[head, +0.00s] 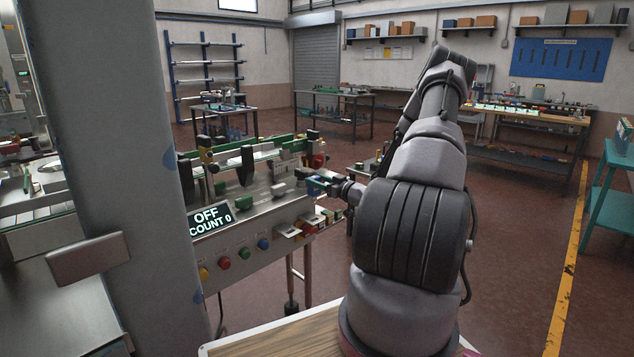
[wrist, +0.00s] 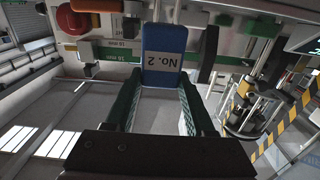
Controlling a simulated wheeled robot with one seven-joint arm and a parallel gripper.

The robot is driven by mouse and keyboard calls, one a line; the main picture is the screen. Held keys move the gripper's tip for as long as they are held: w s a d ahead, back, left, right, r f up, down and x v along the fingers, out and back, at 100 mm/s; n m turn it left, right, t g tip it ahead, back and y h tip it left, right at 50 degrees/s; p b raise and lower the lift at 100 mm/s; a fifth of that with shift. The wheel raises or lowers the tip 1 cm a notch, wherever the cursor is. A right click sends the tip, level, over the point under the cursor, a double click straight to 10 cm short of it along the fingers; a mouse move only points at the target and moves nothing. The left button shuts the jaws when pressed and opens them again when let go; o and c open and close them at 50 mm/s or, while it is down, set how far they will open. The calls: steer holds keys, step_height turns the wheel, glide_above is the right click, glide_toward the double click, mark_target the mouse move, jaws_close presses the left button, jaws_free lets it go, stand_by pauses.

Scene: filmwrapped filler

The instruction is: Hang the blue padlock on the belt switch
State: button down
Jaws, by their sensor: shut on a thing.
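In the head view my gripper (head: 318,183) is at the right end of the machine, and the padlock there is small and partly hidden. A red round knob (wrist: 72,18) shows at the upper left of the wrist view. I cannot tell for sure which part is the belt switch.
The machine's display (head: 210,220) reads "OFF COUNT 0". Coloured buttons (head: 224,262) line its front. A grey column (head: 120,130) stands at the left. The floor right of my arm is open.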

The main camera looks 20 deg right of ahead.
glide_above(318, 221)
steer(key=shift+w+f, duration=0.1)
steer(key=shift+f, duration=4.7)
steer(key=shift+f, duration=0.35)
steer(key=shift+c, duration=0.9)
jaws_free()
